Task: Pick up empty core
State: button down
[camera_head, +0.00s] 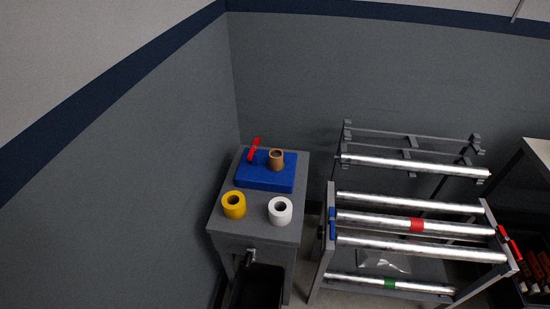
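The empty core looks to be the short brown hollow cylinder (276,159). It stands upright on a blue block or mat (258,179) on top of a small grey table (272,232). Its open top faces up. My gripper is not in view.
A yellow roll (234,205) and a white roll (280,211) sit at the table's front. A red item (254,150) is left of the core. A rack with metal rollers (420,249) stands right. A black bin (257,287) is in front. Grey walls close the left and back.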

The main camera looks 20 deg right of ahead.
aim_at(274, 163)
jog(key=i+l+u, duration=0.1)
jog(key=i+u, duration=0.4)
jog(key=i, duration=0.55)
